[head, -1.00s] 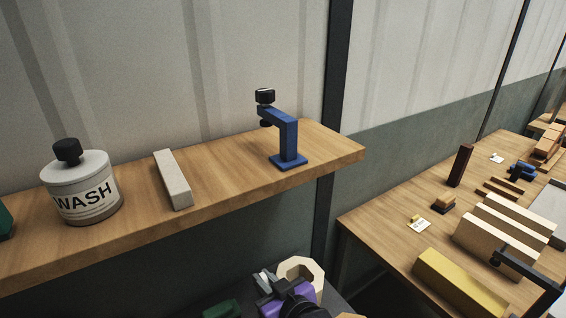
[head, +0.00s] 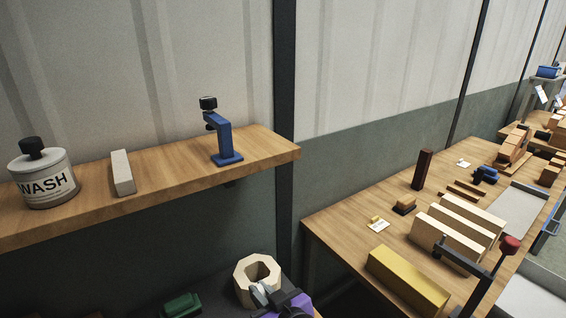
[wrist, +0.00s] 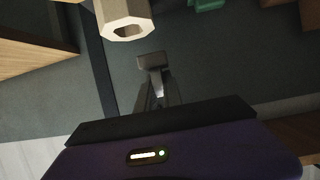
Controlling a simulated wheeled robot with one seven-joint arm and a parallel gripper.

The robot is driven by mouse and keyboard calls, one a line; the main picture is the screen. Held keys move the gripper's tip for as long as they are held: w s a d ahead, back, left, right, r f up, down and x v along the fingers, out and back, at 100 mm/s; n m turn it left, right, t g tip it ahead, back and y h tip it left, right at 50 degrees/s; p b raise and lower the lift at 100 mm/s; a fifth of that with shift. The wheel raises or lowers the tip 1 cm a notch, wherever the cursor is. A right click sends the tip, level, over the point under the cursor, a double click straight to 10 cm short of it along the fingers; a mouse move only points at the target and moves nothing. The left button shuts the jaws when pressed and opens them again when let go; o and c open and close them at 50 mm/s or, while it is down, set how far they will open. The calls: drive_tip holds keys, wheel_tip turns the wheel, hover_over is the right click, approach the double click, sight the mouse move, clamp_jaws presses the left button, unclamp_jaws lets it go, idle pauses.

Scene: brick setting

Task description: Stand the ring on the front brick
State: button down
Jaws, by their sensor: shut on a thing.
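The ring (head: 244,273) is a cream, many-sided block with a hole, on a dark surface at the bottom of the head view. It also shows at the top of the wrist view (wrist: 125,28), cut off by the edge. My purple gripper (head: 262,291) is just in front of the ring in the head view. In the wrist view its fingers (wrist: 153,75) are together, with a small grey-brown piece (wrist: 152,60) at their tips; the ring lies beyond, with a gap. Cream bricks (head: 447,240) lie in a row on the bench; which is the front brick is unclear.
A wooden shelf (head: 180,166) holds a WASH jar (head: 45,185), a pale bar (head: 122,172) and a blue stand (head: 222,140). A green object (head: 182,305) lies left of the ring. A yellow block (head: 407,280) and a dark upright block (head: 422,169) stand on the bench.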

drive_tip(key=shift+w+d+r+h, duration=0.1)
drive_tip(key=shift+w+d+h, duration=0.05)
drive_tip(key=shift+d+h, duration=0.15)
drive_tip(key=s+d+f+m+h, duration=0.1)
drive_tip(key=d+f, duration=0.1)
drive_tip(key=d, duration=0.2)
drive_tip(key=s+d+f+m+t+h, duration=0.1)
drive_tip(key=d+f, duration=0.1)
drive_tip(key=d, duration=0.2)
drive_tip(key=s+d+f+m+h, duration=0.1)
drive_tip(key=s+d+f, duration=0.1)
drive_tip(key=d, duration=0.3)
drive_tip(key=shift+s+f+m, duration=0.1)
drive_tip(key=shift+f+m, duration=0.2)
drive_tip(key=shift+f, duration=0.15)
drive_tip(key=s+d+f+m+t+h, duration=0.1)
drive_tip(key=s+d+f+m+h, duration=0.1)
drive_tip(key=s+d+f, duration=0.7)
drive_tip(key=shift+s+d+m+h, duration=0.4)
drive_tip(key=shift+s+d+h, duration=0.35)
drive_tip(key=shift+d, duration=0.35)
